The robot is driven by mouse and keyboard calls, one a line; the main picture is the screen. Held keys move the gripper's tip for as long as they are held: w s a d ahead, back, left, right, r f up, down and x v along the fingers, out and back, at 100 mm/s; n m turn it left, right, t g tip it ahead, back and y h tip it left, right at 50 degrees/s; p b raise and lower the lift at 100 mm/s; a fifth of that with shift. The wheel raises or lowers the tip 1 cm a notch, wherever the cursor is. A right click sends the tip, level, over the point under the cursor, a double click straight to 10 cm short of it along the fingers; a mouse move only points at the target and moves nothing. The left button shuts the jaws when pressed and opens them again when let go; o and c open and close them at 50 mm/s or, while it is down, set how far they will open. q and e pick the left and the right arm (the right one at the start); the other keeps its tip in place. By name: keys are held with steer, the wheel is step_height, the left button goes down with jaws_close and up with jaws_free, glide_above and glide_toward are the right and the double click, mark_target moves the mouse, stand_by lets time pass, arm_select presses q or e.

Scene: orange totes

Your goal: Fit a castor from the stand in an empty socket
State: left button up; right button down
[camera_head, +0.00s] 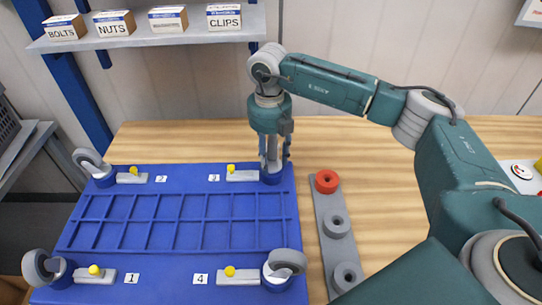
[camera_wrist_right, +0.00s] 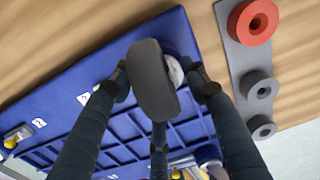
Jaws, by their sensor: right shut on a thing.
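The upturned blue tote base (camera_head: 180,238) lies on the table with numbered corners. Castors stand at corner 2 (camera_head: 88,160), corner 1 (camera_head: 42,268) and corner 4 (camera_head: 284,264). My right gripper (camera_head: 271,162) points down at corner 3 and is shut on a castor, whose dark wheel (camera_wrist_right: 153,90) shows between the fingers in the right wrist view. The castor is over or in the corner 3 socket (camera_head: 272,179); how deep it sits is hidden. The grey stand (camera_head: 326,206) has a red ring (camera_head: 326,181) and two grey rings, with no castor visible on it. My left gripper is out of view.
Grey latches with yellow knobs (camera_head: 231,168) sit beside each corner. A shelf (camera_head: 150,38) with labelled boxes is at the back left. A grey rack (camera_head: 25,140) stands at the far left. The wooden table is clear behind the tote and around the stand.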

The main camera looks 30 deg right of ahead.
steer(key=shift+f, duration=0.35)
stand_by(0.6)
steer(key=c, duration=0.9)
jaws_free()
step_height(320, 180, up, 12)
steer(key=shift+a+r, duration=0.1)
steer(key=shift+a, duration=0.05)
